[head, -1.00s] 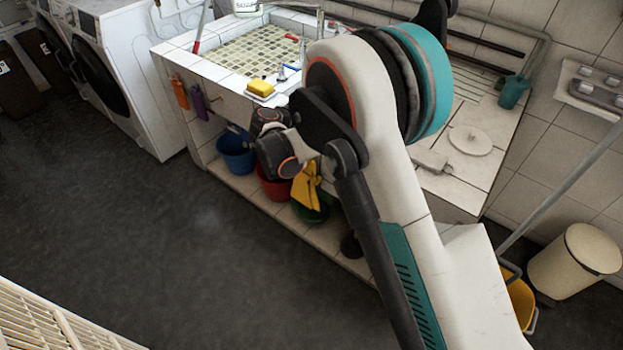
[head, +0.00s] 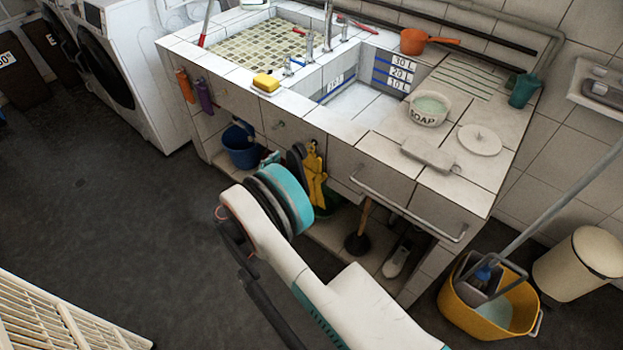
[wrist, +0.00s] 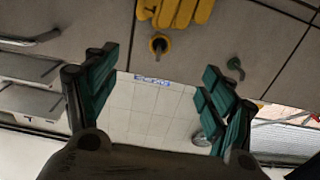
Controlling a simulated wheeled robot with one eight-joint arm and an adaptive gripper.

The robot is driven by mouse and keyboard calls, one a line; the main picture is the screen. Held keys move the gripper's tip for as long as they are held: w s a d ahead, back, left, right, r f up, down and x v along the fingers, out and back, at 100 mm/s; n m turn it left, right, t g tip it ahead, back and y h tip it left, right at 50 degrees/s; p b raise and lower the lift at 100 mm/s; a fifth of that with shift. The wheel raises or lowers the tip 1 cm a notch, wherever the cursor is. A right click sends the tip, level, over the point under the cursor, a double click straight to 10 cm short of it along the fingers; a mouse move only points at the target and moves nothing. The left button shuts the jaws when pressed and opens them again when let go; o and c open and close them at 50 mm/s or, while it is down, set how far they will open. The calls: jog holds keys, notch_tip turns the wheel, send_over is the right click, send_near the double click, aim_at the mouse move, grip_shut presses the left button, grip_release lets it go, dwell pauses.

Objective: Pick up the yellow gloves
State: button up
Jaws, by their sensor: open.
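The yellow gloves (head: 315,178) hang on the front of the tiled sink counter, partly behind my arm in the head view. In the wrist view the yellow gloves (wrist: 175,11) show at the top edge, cut off by the frame. A yellow loop sits around a dark hook (wrist: 158,45) just below them. My gripper (wrist: 159,65) is open and empty, with its teal-padded fingers spread to both sides. In the wrist view the gloves lie above the gap between the fingers, apart from them. In the head view my gripper is mostly hidden behind my arm.
A second hook (wrist: 236,66) is on the panel. A blue bucket (head: 241,148) stands under the counter, left of my arm. A plunger (head: 358,240) stands under it to the right. A metal rail (head: 408,215) runs along the counter front. A yellow mop bucket (head: 490,305) stands at right.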

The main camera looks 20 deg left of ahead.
jog(key=b, duration=0.1)
send_near(314, 143)
jog(key=w, duration=0.2)
jog(key=x, duration=0.1)
jog(key=b+x, duration=0.1)
jog(key=x, duration=0.1)
jog(key=b+x, duration=0.1)
jog(key=x, duration=0.1)
jog(key=shift+d+f, duration=0.25)
jog(key=shift+f, duration=0.15)
jog(key=shift+s+r, duration=0.1)
jog(key=c, duration=1.4)
